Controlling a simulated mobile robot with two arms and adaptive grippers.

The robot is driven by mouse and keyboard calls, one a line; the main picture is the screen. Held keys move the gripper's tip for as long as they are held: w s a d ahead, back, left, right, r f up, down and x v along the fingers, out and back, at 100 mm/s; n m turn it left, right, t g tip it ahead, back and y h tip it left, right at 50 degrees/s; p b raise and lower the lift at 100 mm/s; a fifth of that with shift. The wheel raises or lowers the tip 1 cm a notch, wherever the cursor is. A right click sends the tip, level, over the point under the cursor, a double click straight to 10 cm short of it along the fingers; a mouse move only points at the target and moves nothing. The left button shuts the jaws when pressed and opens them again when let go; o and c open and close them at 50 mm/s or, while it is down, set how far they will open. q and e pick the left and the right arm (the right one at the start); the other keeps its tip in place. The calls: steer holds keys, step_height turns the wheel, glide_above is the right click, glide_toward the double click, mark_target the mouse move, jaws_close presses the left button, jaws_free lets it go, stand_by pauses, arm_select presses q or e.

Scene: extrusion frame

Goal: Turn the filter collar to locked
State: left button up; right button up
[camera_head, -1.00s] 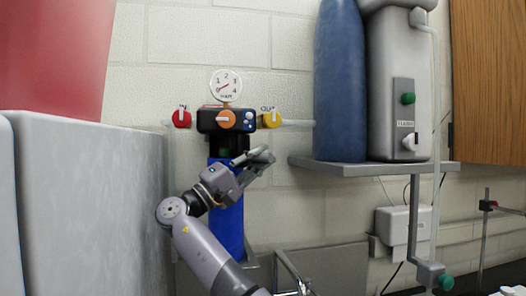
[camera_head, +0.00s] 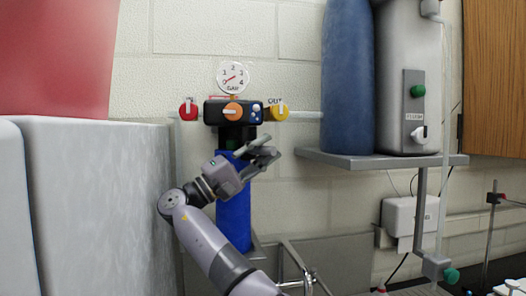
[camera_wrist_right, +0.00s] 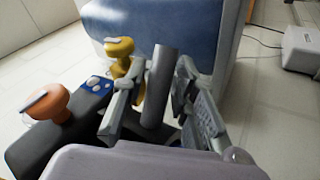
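The filter unit has a black head (camera_head: 217,112) with an orange knob (camera_head: 233,112) and a blue housing (camera_head: 233,215) below. The dark collar zone (camera_head: 230,134), partly green, sits between head and housing, partly behind my right gripper. My right gripper (camera_head: 266,147) is in front of the filter's upper right side, fingers apart. In the right wrist view, a dark grey cylindrical bar (camera_wrist_right: 159,85) stands between the open fingers; I cannot tell whether they touch it. The orange knob (camera_wrist_right: 47,103) and yellow knob (camera_wrist_right: 119,47) also show there. My left gripper is not in view.
A red IN valve (camera_head: 188,110) and yellow OUT valve (camera_head: 277,112) flank the head, with a gauge (camera_head: 233,77) above. A shelf (camera_head: 385,160) with a blue tank (camera_head: 347,80) is to the right. A large grey block (camera_head: 105,210) stands left. A faucet (camera_head: 296,268) is below.

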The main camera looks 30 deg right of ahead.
steer(key=shift+o, duration=1)
